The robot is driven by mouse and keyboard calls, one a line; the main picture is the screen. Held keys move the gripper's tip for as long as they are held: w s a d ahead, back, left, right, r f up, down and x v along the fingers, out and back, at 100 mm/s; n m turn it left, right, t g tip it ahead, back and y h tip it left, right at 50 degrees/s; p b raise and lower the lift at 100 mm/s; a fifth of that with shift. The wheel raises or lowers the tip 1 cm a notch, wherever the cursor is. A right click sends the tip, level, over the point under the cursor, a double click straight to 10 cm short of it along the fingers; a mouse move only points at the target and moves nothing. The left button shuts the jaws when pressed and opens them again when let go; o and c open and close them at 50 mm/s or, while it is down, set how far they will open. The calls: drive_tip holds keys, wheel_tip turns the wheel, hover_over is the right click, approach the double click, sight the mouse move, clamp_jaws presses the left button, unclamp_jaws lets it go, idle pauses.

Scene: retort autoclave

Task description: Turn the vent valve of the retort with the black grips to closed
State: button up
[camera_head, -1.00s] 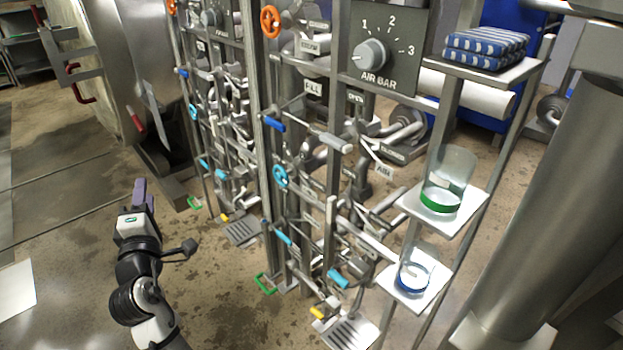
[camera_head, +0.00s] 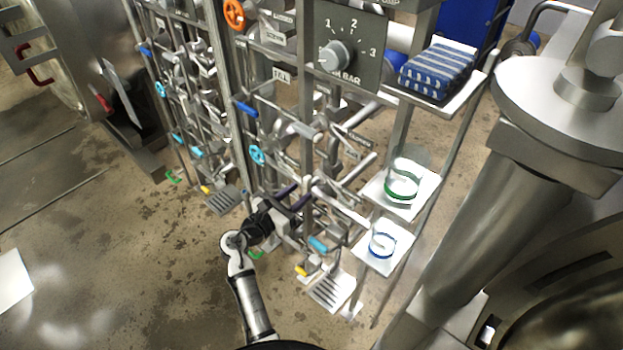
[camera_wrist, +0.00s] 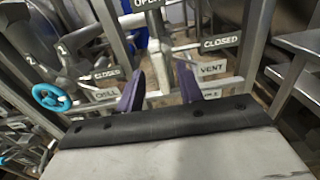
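The vent valve sits on the right-hand pipe rack. In the wrist view, a VENT plate (camera_wrist: 212,68) and a CLOSED plate (camera_wrist: 220,43) are right of a grey upright bar, with an OPEN plate (camera_wrist: 145,3) at the top. A grey-gripped lever (camera_head: 300,130) beside the rack post appears to be its handle; I cannot read its exact setting. My gripper (camera_head: 296,194) is low at the rack, below that lever. In the wrist view, its purple fingers (camera_wrist: 160,90) are spread, with the bar visible beyond the gap. Contact is not visible. No black grips are distinguishable.
Glass-bearing shelves (camera_head: 428,182) stand right.

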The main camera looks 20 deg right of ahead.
sight(305, 188)
drive_tip(key=x, duration=0.6)
drive_tip(key=shift+w+d+p, duration=0.15)
drive_tip(key=shift+p, duration=0.2)
drive_tip(key=shift+c, duration=0.2)
clamp_jaws()
